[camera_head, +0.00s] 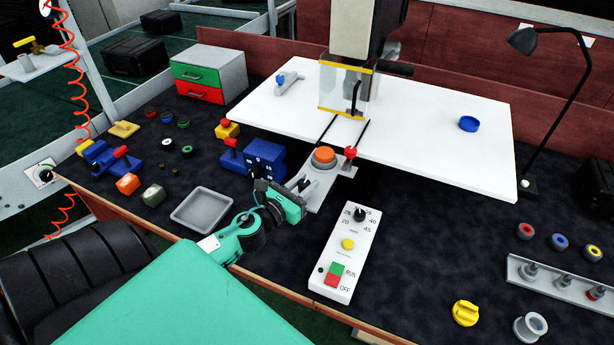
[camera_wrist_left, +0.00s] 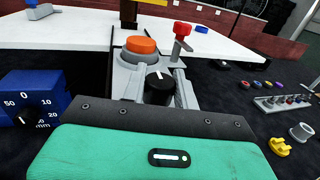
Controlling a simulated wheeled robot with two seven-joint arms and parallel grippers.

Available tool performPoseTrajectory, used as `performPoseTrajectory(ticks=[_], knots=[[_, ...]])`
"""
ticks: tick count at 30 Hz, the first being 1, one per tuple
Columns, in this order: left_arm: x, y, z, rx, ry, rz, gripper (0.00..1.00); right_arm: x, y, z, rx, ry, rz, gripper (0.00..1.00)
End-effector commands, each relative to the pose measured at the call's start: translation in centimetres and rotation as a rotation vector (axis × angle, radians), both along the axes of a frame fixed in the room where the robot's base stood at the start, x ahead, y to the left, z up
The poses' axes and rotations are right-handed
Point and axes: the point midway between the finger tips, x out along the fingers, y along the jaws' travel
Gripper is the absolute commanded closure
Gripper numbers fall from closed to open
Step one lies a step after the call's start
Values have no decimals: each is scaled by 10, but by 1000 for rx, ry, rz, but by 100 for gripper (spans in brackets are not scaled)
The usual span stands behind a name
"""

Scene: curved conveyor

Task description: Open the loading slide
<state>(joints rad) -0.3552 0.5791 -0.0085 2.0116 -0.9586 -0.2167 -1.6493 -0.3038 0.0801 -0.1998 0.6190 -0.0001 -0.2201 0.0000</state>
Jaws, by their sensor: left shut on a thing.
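The loading slide (camera_head: 318,193) is a grey carriage at the front edge of the white table, on two dark rails that run back under the press. It carries an orange round piece (camera_head: 323,156) and a red-knobbed post (camera_head: 350,153). A black knob (camera_wrist_left: 158,90) stands at its near end in the left wrist view. My teal left gripper (camera_head: 301,188) is at this near end, shut on the slide's knob. My right gripper is in neither view.
The press with a clear guard (camera_head: 347,90) stands behind the slide. A blue dial box (camera_head: 264,158) is close to the left of my gripper, with a grey tray (camera_head: 202,209) in front. A control panel (camera_head: 345,250) lies to the right.

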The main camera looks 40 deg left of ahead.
Motion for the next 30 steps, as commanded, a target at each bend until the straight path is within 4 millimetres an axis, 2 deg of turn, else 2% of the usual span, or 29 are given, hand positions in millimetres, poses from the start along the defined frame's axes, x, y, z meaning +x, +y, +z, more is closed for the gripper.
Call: performPoseTrajectory(ticks=[13,14,16,26,30], knots=[[-1,0,1,0,-1,1,100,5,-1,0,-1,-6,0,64],[-1,0,1,0,-1,1,64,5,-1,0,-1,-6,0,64],[-1,0,1,0,-1,1,51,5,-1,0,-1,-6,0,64],[-3,0,0,0,0,0,50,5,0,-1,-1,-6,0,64],[-12,0,-2,0,1,0,50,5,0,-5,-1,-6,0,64]])
